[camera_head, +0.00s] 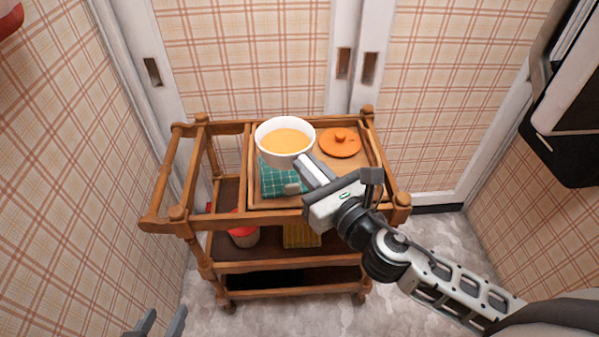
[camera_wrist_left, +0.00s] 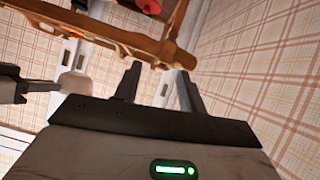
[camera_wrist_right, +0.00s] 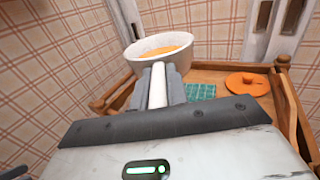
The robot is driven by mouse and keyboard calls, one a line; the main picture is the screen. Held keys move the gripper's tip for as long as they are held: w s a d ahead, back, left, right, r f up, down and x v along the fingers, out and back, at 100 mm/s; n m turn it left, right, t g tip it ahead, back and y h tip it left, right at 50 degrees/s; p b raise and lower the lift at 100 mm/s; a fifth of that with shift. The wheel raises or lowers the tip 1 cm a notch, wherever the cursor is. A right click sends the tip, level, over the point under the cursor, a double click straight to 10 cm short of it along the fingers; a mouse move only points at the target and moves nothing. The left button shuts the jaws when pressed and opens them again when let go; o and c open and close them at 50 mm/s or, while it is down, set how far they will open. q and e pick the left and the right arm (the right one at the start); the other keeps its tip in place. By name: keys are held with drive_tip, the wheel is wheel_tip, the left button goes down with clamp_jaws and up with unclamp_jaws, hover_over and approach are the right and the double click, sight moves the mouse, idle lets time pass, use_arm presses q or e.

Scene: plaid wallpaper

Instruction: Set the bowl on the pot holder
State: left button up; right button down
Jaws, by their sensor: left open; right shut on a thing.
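The white bowl (camera_head: 285,130) holds orange soup and is at the top of the wooden cart, over the far edge of the green checked pot holder (camera_head: 275,178). The right wrist view shows the bowl (camera_wrist_right: 140,60) ahead of the fingers and part of the pot holder (camera_wrist_right: 201,91) to their right. My right gripper (camera_wrist_right: 158,78) is shut on a white bar running to the bowl, which looks like its handle. I cannot tell whether the bowl touches the cloth. My left gripper (camera_head: 163,324) is open and empty, low and well away from the cart.
The cart's tray (camera_head: 368,178) also carries an orange lid (camera_head: 340,145) at right. A raised wooden rail (camera_head: 160,180) edges the cart. A red-and-white container (camera_head: 243,236) and a yellow cloth (camera_head: 302,235) are on the shelf below. Plaid walls stand close on both sides.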

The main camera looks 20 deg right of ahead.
drive_tip(key=w+f, duration=0.1)
drive_tip(key=w, duration=0.1)
drive_tip(key=w+d+f+b, duration=0.1)
drive_tip(key=w, duration=0.1)
drive_tip(key=w+d+f, duration=0.1)
drive_tip(key=w, duration=0.1)
drive_tip(key=shift+w, duration=0.15)
drive_tip(key=w+f+b, duration=0.1)
drive_tip(key=f+b, duration=0.1)
drive_tip(key=f, duration=0.1)
drive_tip(key=w+d+f+b, duration=0.1)
drive_tip(key=f+b, duration=0.1)
drive_tip(key=w+f+b, duration=0.2)
drive_tip(key=f, duration=0.1)
drive_tip(key=shift+w+d+f, duration=0.1)
drive_tip(key=shift+d+f, duration=0.05)
drive_tip(key=shift+f, duration=0.15)
drive_tip(key=shift+r, duration=0.1)
use_arm(q)
wheel_tip(320, 180, down, 8)
drive_tip(key=d+g, duration=0.1)
drive_tip(key=shift+w+d+r, duration=0.25)
drive_tip(key=shift+w, duration=0.15)
drive_tip(key=shift+f, duration=0.1)
